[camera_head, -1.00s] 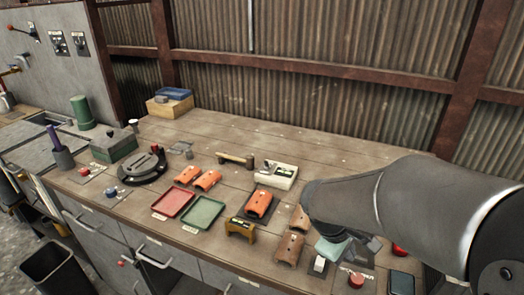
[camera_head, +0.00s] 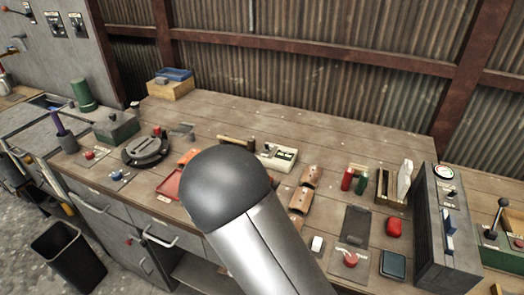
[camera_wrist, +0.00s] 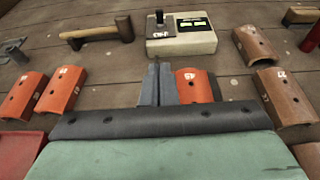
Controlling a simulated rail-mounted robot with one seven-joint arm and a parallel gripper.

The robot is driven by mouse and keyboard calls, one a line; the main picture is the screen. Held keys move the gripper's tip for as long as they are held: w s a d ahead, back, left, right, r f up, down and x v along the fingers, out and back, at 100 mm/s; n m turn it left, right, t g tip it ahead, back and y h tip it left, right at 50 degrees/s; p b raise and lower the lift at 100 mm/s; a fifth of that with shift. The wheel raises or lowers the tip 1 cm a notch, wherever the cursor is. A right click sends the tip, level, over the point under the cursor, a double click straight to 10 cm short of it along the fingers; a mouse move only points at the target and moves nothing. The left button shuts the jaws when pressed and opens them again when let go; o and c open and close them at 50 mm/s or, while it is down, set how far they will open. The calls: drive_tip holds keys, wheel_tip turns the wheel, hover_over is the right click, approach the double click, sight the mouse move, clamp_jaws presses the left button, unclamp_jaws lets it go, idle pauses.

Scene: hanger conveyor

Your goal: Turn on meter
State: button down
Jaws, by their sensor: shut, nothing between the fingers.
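The meter is a cream box (camera_wrist: 182,42) with a dark upright lever (camera_wrist: 159,19) on its left and a black and green panel (camera_wrist: 194,22) on its right. In the head view it stands on the bench (camera_head: 284,159), partly behind my arm. My gripper (camera_wrist: 157,72) is shut and empty. In the wrist view its fingertips point toward the meter, just short of its front in the picture. I cannot tell the exact gap or whether the meter is on. My arm hides the gripper in the head view.
An orange curved block (camera_wrist: 197,86) lies close by my fingers' right side. More orange blocks (camera_wrist: 62,88) lie left and brown ones (camera_wrist: 284,97) right. A hammer (camera_wrist: 100,33) lies left of the meter. A tall grey box (camera_head: 446,235) stands at the bench's right.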

drive_tip(key=p, duration=0.3)
approach(266, 148)
drive_tip(key=f, duration=0.1)
drive_tip(key=w+f, duration=0.1)
drive_tip(key=f, duration=0.1)
drive_tip(key=shift+w+d, duration=0.4)
drive_tip(key=shift+w+d+r+p, duration=0.15)
drive_tip(key=shift+w+r+p, duration=0.1)
drive_tip(key=shift+w+p, duration=0.2)
drive_tip(key=shift+w+d+r+p, duration=0.15)
drive_tip(key=shift+w+r+p, duration=0.2)
drive_tip(key=shift+w, duration=0.2)
drive_tip(key=shift+w+d+r, duration=0.15)
drive_tip(key=shift+w, duration=0.45)
